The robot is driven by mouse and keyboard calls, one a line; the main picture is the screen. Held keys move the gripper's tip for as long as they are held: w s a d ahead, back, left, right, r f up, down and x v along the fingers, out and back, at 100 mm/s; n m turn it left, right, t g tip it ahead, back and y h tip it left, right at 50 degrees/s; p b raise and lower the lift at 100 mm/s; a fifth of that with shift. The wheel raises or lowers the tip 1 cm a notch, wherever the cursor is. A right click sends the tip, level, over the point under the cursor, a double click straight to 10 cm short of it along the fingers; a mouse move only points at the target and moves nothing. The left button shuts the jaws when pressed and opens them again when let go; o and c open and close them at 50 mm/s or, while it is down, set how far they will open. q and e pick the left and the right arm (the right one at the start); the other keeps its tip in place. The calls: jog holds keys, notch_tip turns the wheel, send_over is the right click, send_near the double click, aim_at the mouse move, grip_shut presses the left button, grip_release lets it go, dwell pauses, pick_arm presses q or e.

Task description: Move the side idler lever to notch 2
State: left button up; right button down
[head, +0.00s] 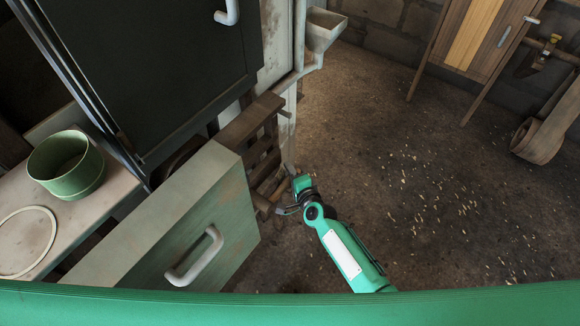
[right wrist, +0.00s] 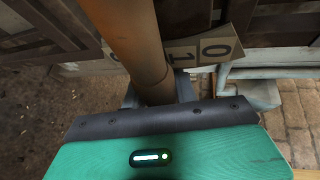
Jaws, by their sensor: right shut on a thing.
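The side idler lever is a thick orange-brown round bar in the right wrist view (right wrist: 130,45). It runs from the top edge down into the jaws of my right gripper (right wrist: 158,95), which is shut on it. A pale number plate (right wrist: 217,48) lies beside the lever, with 0 and 1 readable on it. In the head view my right gripper (head: 286,207) is at the machine's right side, and the lever there is too small to make out clearly.
A green pot (head: 66,164) and a pale ring (head: 25,241) rest on a bench at the left. A wooden cabinet (head: 480,32) stands at the back right. The floor at right is open.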

jog(key=shift+f, duration=0.4)
pick_arm(q)
jog(key=shift+s, duration=0.25)
pick_arm(e)
jog(key=c, duration=1.1)
grip_release()
jog(key=shift+s, duration=0.15)
jog(key=shift+s+d+r, duration=0.1)
jog(key=shift+s+d, duration=0.05)
jog(key=shift+s, duration=0.05)
pick_arm(q)
jog(key=shift+s+a+f+p, duration=0.2)
jog(key=shift+s+f+p, duration=0.1)
jog(key=shift+s, duration=0.25)
jog(key=shift+s+a+f+p, duration=0.15)
jog(key=shift+s+p, duration=0.1)
jog(key=shift+s, duration=0.25)
pick_arm(e)
jog(key=v, duration=1.3)
jog(key=shift+r, duration=0.2)
pick_arm(q)
jog(key=shift+w, duration=0.15)
